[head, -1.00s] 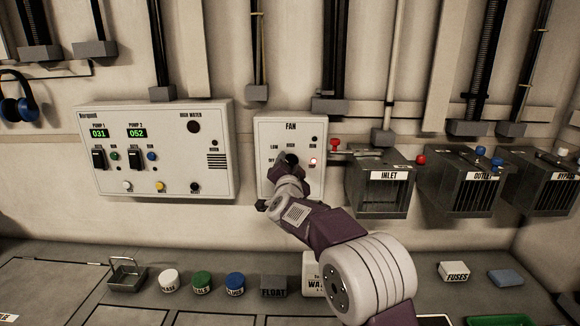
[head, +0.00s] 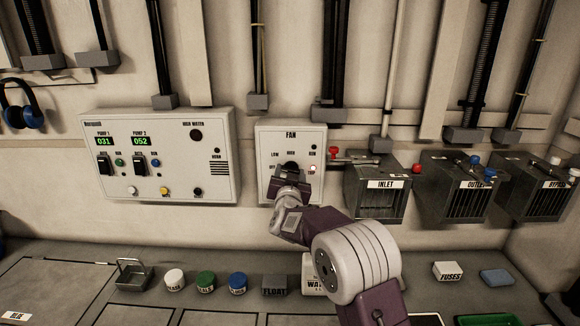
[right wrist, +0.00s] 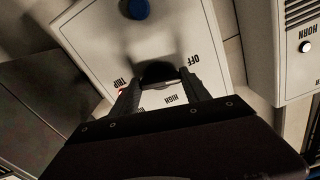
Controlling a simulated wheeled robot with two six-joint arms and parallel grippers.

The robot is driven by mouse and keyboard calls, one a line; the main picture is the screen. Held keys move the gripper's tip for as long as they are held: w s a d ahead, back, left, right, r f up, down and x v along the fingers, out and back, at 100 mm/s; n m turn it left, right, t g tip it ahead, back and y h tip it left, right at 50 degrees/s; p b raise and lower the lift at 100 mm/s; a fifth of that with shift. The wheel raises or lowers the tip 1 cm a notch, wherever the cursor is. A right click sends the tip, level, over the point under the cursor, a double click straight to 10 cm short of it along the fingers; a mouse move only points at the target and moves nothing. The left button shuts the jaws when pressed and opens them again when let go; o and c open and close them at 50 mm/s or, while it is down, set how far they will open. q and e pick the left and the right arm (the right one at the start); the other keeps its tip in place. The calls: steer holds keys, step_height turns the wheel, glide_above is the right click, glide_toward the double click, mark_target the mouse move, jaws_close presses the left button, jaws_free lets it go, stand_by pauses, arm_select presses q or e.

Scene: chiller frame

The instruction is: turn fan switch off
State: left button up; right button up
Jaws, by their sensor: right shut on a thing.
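The fan panel (head: 264,140) is a pale box on the wall, labelled FAN, with LOW, HIGH, OFF and TRIP marks. Its black rotary switch (head: 290,167) sits mid-panel, partly hidden by my right gripper (head: 290,178). In the right wrist view, the dark switch (right wrist: 158,72) lies between the two fingers of my right gripper (right wrist: 162,88), which is shut on it. There the panel appears turned over, with OFF to the right of the switch and HIGH below. Which mark the switch points at cannot be told. My left gripper is not in view.
The pump panel (head: 160,185) hangs left of the fan panel. The inlet box (head: 378,206), with a red-handled valve (head: 335,152) at its upper left, is close on the right. Jars, including a green one (head: 206,281), stand on the counter (head: 70,255) below.

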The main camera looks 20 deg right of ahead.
steer(key=shift+n+p, duration=0.95)
steer(key=shift+n, duration=0.45)
steer(key=o, duration=1.4)
steer(key=b+v, duration=0.1)
steer(key=v, duration=0.8)
steer(key=shift+s, duration=0.1)
